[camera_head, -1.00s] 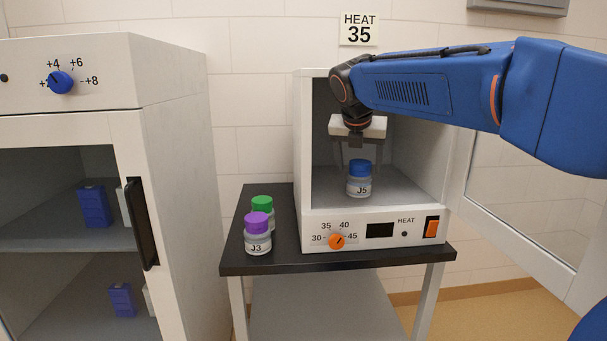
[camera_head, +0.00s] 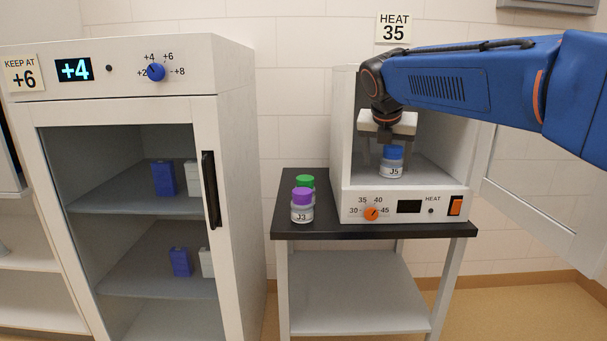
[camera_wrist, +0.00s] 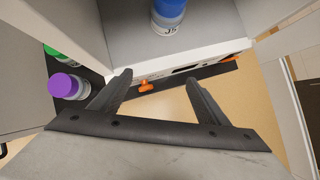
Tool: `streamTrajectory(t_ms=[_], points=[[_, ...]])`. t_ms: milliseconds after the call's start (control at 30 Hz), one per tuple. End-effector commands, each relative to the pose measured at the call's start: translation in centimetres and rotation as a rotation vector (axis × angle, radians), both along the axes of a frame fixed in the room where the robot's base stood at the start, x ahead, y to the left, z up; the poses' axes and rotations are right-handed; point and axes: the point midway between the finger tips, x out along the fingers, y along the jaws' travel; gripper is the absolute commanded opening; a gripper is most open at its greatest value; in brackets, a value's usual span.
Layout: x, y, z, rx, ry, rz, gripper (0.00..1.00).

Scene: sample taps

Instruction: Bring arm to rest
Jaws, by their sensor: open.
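My gripper (camera_head: 385,148) is open and empty at the front of the heater (camera_head: 345,150). In the wrist view, its two fingers (camera_wrist: 158,80) are spread apart over the heater's front edge. A jar marked J5 with a blue lid (camera_head: 391,164) stands upright inside the heater. In the wrist view the J5 jar (camera_wrist: 167,14) lies beyond the fingertips, apart from them. My blue arm reaches in from the right, and the gripper's upper part hides some of the heater's inside.
The heater door (camera_head: 545,205) stands open at right, beneath the arm. A purple-lidded J3 jar (camera_head: 302,207) and a green-lidded jar (camera_head: 305,182) stand on the black table (camera_head: 310,231) left of the heater. A fridge (camera_head: 238,190) with a dial stands at left.

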Motion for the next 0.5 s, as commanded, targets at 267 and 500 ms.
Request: streamTrajectory(t_ms=[267, 500], points=[[-2.1, -0.9, -0.7, 0.079, -0.019, -0.116, 0.69], [-4.9, -2.1, -1.7, 0.188, -0.044, -0.277, 0.69]])
